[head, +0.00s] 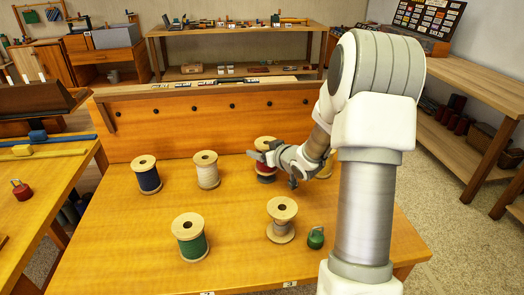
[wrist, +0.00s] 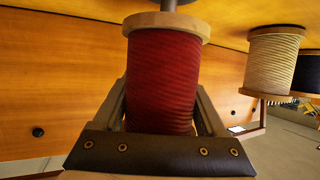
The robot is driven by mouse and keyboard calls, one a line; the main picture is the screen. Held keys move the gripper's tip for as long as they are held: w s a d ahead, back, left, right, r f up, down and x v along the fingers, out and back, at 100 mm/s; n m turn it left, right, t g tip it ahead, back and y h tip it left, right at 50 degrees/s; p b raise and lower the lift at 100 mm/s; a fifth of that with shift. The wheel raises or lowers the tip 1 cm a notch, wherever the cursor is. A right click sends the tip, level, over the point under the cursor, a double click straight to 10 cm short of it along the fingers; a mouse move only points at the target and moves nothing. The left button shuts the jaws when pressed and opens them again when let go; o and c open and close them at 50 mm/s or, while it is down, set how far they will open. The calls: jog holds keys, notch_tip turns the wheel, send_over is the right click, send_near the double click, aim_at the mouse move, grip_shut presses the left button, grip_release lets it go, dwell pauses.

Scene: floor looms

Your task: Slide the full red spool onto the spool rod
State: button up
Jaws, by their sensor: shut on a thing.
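The full red spool (wrist: 163,75) fills the middle of the wrist view, with its pale wooden flange towards the top. My gripper (wrist: 160,110) is shut on it, one finger on each side. In the head view the red spool (head: 266,179) is partly hidden behind my gripper (head: 268,158), near the back board. In the wrist view a short grey rod-like piece (wrist: 168,5) shows at the spool's flange end. I take it for part of the spool rod, but cannot tell whether the spool is around it or only near it.
Navy (head: 147,177), cream (head: 207,172) and green (head: 190,240) spools stand on the table (head: 120,230). A nearly bare spool (head: 281,222) and a small green knobbed object (head: 316,238) stand towards the front right. The back board (head: 200,125) rises behind.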

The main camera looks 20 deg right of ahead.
jog(key=shift+f, duration=0.15)
jog(key=shift+f+b, duration=1.45)
jog(key=shift+f, duration=0.15)
jog(key=o, duration=1.4)
jog(key=shift+o, duration=0.2)
jog(key=shift+s+d+r, duration=0.1)
jog(key=shift+s+r, duration=0.15)
jog(key=shift+s, duration=0.15)
jog(key=p+v, duration=0.4)
jog(key=v, duration=1.2)
jog(key=shift+s, duration=0.25)
jog(key=shift+w, duration=0.1)
